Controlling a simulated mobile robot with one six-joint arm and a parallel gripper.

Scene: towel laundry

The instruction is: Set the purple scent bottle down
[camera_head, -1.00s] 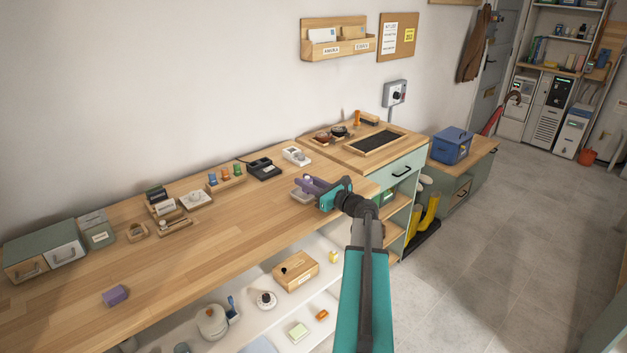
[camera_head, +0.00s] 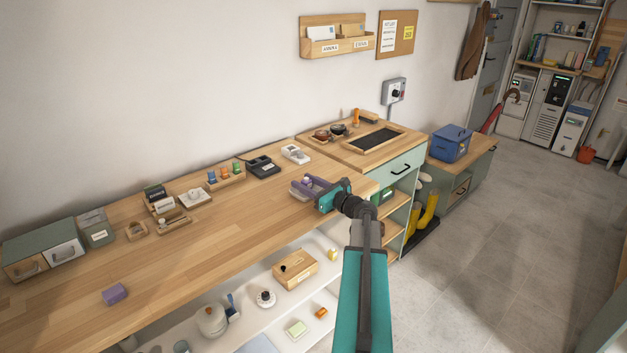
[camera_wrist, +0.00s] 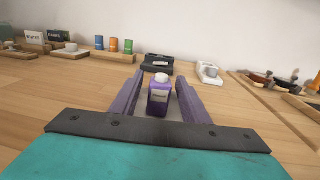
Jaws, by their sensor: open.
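The purple scent bottle (camera_wrist: 159,100) with its white cap and pale label stands upright between my gripper's fingers in the wrist view. A gap shows on each side, so the fingers are apart from it. My gripper (camera_head: 305,186) is open, low over the right part of the wooden worktop; its purple fingers also show in the wrist view (camera_wrist: 158,96). A pale flat tray (camera_wrist: 140,112) lies around and under the bottle. The bottle's base is partly hidden by my gripper's front edge.
Behind the bottle are a black device (camera_head: 263,167) and a white dish holder (camera_head: 295,154). Green, orange and blue bottles (camera_head: 226,173) stand in a rack to the left. A purple block (camera_head: 115,293) lies at the front left. The worktop's middle is clear.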

